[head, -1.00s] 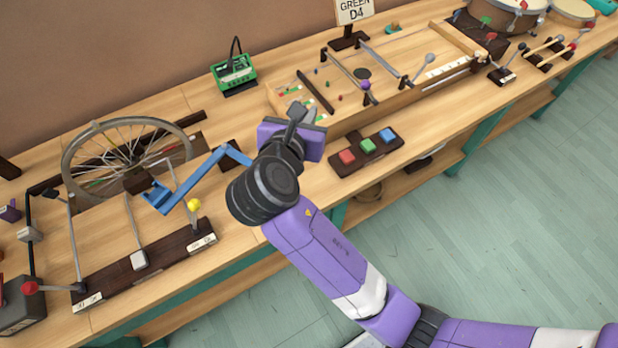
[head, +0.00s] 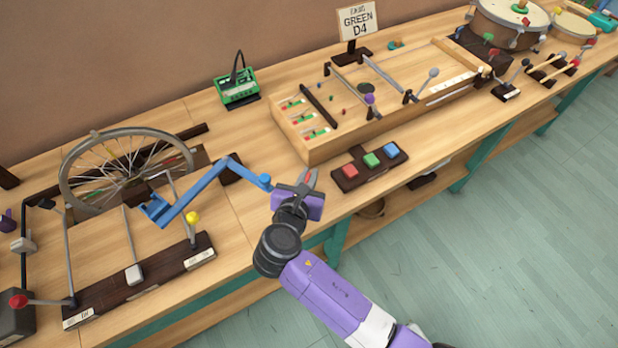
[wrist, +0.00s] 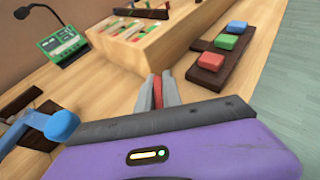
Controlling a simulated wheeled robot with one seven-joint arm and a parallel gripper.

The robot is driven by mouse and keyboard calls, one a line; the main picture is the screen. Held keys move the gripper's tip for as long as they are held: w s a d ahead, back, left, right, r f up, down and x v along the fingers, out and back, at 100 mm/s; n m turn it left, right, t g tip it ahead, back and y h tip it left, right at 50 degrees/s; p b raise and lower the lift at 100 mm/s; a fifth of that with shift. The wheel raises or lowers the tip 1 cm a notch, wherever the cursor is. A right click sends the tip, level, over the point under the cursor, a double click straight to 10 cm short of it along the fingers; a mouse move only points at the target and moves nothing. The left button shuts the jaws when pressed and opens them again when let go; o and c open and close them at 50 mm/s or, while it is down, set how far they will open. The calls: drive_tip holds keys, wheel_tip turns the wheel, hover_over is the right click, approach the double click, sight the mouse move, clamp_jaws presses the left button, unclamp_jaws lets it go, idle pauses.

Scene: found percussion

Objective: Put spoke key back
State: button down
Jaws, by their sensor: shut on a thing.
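My gripper (head: 306,183) is above the front part of the bench, left of the button block. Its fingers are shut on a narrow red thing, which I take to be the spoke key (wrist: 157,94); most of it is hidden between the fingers. A bit of its red also shows in the head view (head: 311,177). The spoked wheel (head: 122,172) stands at the left of the bench. A small dark block (head: 230,169) lies right of the wheel, partly behind the blue crank arm (head: 205,187).
The button block (head: 368,170) with red, green and blue buttons is close on the right. A wooden string box (head: 316,148) stands behind it. A green device (head: 237,92) with a thin stalk is at the back. Bare bench lies between the blue crank arm and the string box.

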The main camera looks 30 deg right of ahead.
drive_tip(key=shift+f, duration=0.4)
drive_tip(key=c, duration=1.5)
unclamp_jaws()
drive_tip(key=shift+f, duration=0.1)
drive_tip(key=shift+a+r, duration=0.1)
drive_tip(key=shift+r, duration=0.1)
drive_tip(key=v, duration=1.1)
drive_tip(key=shift+s+a, duration=0.3)
drive_tip(key=shift+s, duration=0.05)
